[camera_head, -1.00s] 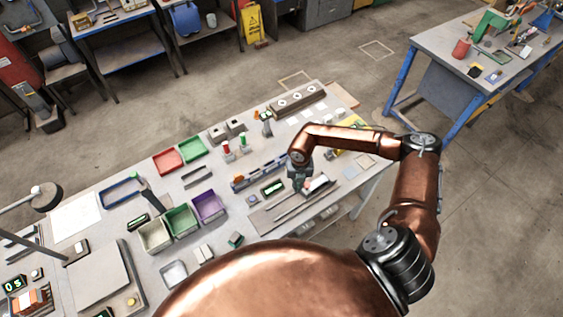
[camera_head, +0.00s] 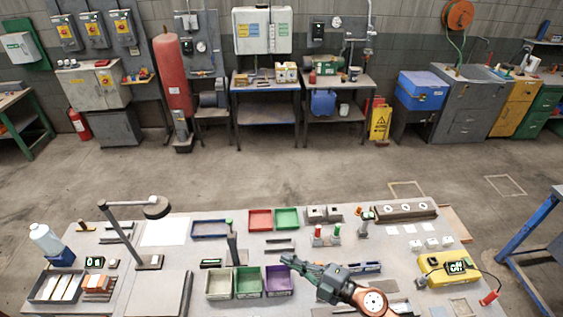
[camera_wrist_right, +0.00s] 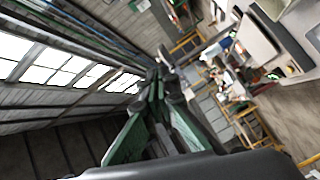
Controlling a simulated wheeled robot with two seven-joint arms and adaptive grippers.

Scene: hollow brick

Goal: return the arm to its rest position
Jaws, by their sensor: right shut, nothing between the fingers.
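My right gripper (camera_head: 300,265) shows in the head view above the workbench (camera_head: 182,228), with its fingertips pointing left beside the purple bin (camera_head: 278,281). My copper right arm comes in from the lower right. In the right wrist view the gripper fingers (camera_wrist_right: 160,82) come together at the tips with nothing between them. Behind them that view shows ceiling windows and part of the hall. My left gripper is not in view.
A green bin (camera_head: 247,284) and a beige bin (camera_head: 218,286) stand left of the purple one. A lamp (camera_head: 157,207) rises at the left. A yellow device (camera_head: 447,269) sits at the right. Open floor (camera_head: 300,170) lies beyond the bench.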

